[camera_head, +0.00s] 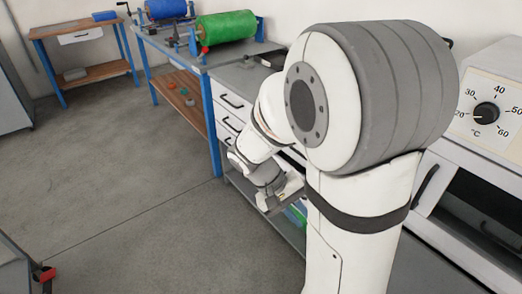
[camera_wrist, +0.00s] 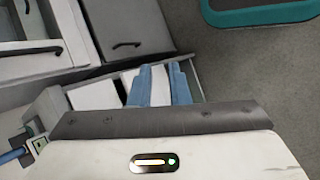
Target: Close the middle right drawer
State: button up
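A bench cabinet with light drawer fronts (camera_head: 232,101) and black bar handles stands left of my arm in the head view. My arm hides its right part, so I cannot tell from there how far the middle right drawer stands out. In the wrist view, one light front (camera_wrist: 30,52) with a dark handle is at the left, and a grey front (camera_wrist: 128,28) with a black handle is at the top. I cannot tell which is the middle right drawer. My gripper (camera_head: 284,194) is low in front of the cabinet; its finger opening is unclear.
Blue and white things (camera_wrist: 155,85) show beyond my wrist. An oven-like unit with a dial (camera_head: 486,113) stands at the right. A blue-legged bench with a green roll (camera_head: 226,27) is behind. The grey floor (camera_head: 120,190) at left is clear.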

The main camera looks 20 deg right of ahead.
jog(key=w+d+f+n+t+h, duration=0.2)
jog(key=w+f+n+t+h, duration=0.3)
jog(key=w+f+t+h, duration=1.05)
jog(key=w+d+g+y, duration=0.1)
jog(key=w+d, duration=0.1)
jog(key=w+d+g, duration=0.2)
jog(key=w+d+g+y, duration=0.1)
jog(key=w+d, duration=0.2)
jog(key=shift+f+g+y, duration=0.25)
jog(key=shift+f+y, duration=0.1)
grip_shut()
